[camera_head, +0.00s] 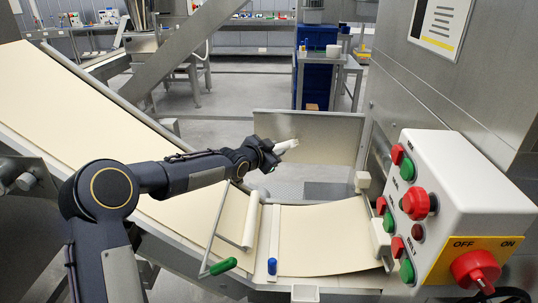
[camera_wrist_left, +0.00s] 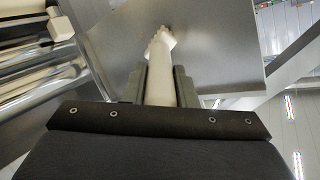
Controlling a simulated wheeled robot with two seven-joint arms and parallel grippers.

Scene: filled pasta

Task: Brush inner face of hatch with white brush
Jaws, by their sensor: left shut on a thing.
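My left gripper (camera_head: 268,152) is shut on the white brush (camera_head: 286,146) and holds it out in front of the hatch (camera_head: 330,136). The hatch is a flat grey metal panel standing open beyond the conveyor. In the left wrist view, the brush (camera_wrist_left: 160,80) sticks out between the dark fingers (camera_wrist_left: 160,85), its jagged bristle end over the metal face of the hatch (camera_wrist_left: 215,40). The bristles look close to that face; I cannot tell whether they touch. My right gripper is in neither view.
A cream conveyor belt (camera_head: 320,238) runs below the hatch, with a green-handled lever (camera_head: 222,266) and a blue knob (camera_head: 271,266) at its near side. A control box (camera_head: 442,190) with red and green buttons stands at the right. A larger sloping belt (camera_head: 60,100) lies left.

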